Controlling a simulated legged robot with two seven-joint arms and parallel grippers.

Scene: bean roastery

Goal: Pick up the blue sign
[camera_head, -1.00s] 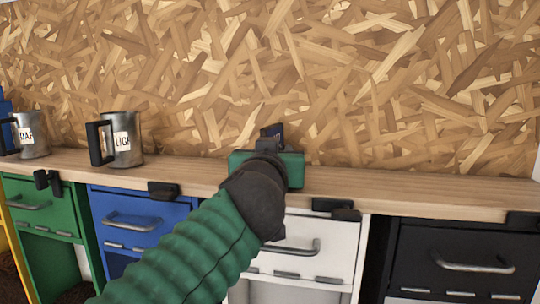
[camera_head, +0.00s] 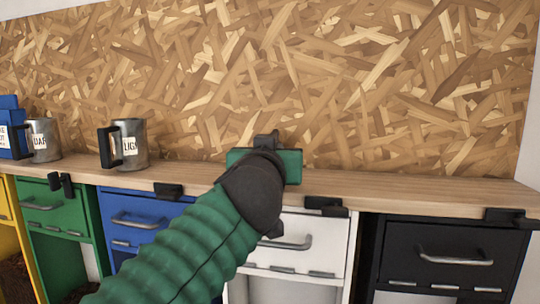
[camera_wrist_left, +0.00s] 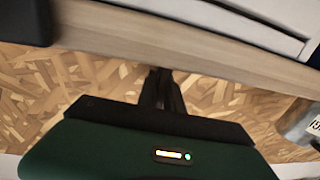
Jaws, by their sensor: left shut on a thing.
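My left gripper (camera_head: 268,140) is above the wooden counter, near its back edge against the chipboard wall. Its green body hides most of what is in front of it. It is shut, and its dark fingers (camera_wrist_left: 162,90) also show close together in the left wrist view. The small dark blue sign seen at the fingers earlier is now hidden behind the gripper. My right gripper is in neither view.
Two metal mugs stand on the wooden counter (camera_head: 400,190), one labelled LIGHT (camera_head: 130,145) and one partly read as DARK (camera_head: 43,140). A blue panel with white lettering (camera_head: 8,128) is at the far left. Coloured drawers line the front. The counter right of the gripper is clear.

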